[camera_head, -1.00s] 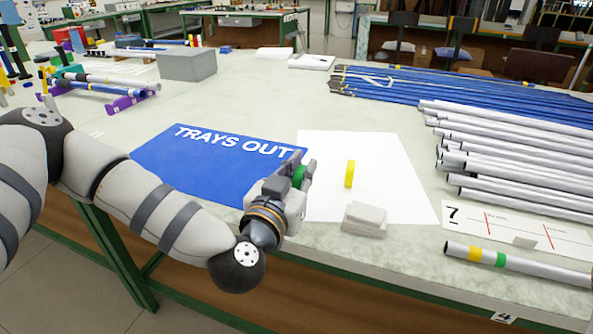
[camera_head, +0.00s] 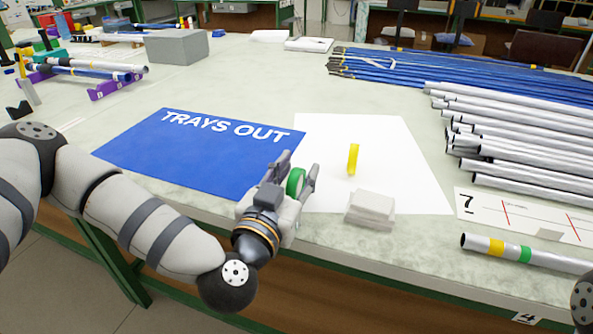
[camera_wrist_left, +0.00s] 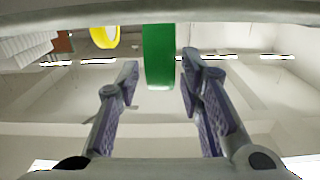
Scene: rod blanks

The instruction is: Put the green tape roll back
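The green tape roll (camera_head: 296,182) stands on edge between the fingers of my left gripper (camera_head: 298,172), near the border of the blue "TRAYS OUT" mat (camera_head: 205,155) and the white sheet (camera_head: 415,165). In the left wrist view the green roll (camera_wrist_left: 159,58) lies between the fingertips (camera_wrist_left: 160,78), with a narrow gap on each side; the gripper looks open around it. Its contact with the table is hidden in the head view. A yellow tape roll (camera_head: 352,159) stands on the white sheet to the right. My right gripper is not in view.
A pale block (camera_head: 370,208) sits close to the right of my left gripper. A silver rod with yellow and green bands (camera_head: 510,250) lies at the front right, near a card marked 7 (camera_head: 485,205). Silver tubes (camera_head: 500,140) and blue rods (camera_head: 430,82) fill the back right.

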